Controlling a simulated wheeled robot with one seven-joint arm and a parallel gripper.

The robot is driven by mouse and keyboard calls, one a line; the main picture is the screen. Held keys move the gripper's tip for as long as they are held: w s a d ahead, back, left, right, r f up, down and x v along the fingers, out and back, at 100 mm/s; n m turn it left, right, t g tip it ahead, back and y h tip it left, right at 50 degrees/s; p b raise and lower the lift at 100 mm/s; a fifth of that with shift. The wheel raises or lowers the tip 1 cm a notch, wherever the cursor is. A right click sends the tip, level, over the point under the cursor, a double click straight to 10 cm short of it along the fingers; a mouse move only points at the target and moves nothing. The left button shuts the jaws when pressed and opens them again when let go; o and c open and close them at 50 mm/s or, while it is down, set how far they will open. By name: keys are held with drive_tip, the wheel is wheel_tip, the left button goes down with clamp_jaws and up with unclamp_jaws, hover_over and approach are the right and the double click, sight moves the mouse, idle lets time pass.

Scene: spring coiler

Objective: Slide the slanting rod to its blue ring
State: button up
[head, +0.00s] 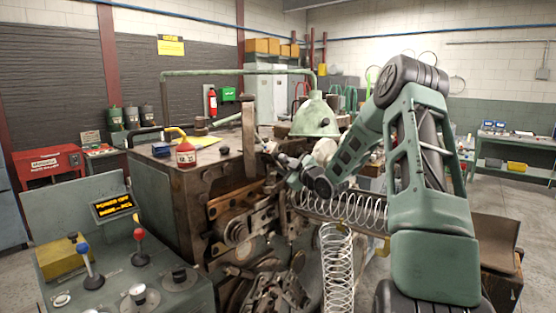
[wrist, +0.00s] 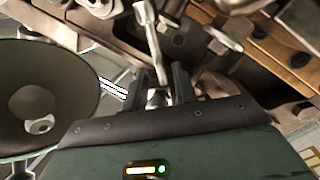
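A pale metal rod (wrist: 152,42) slants down in the wrist view, with a wider head at its top. Its lower end lies between the two dark fingers of my gripper (wrist: 160,88). The fingers stand apart, with gaps visible beside the rod, so the grip looks open around it. In the head view my gripper (head: 283,163) is small, at the front of the rusty coiling machine (head: 222,180), and the rod cannot be made out there. I cannot make out a blue ring in either view.
Bolts and a wooden-coloured block (wrist: 270,45) crowd the right of the wrist view. Large coil springs (head: 338,262) hang below my arm. A control desk (head: 160,290) with red and blue knobs stands at left. A green lamp shade (head: 315,118) is behind my gripper.

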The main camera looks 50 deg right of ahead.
sight(279, 164)
drive_tip(key=shift+w+d+p, duration=0.15)
drive_tip(key=shift+w+p, duration=0.1)
drive_tip(key=shift+w, duration=0.65)
drive_tip(key=shift+w+d+p, duration=0.1)
drive_tip(key=shift+w+p, duration=0.15)
drive_tip(key=shift+w, duration=0.65)
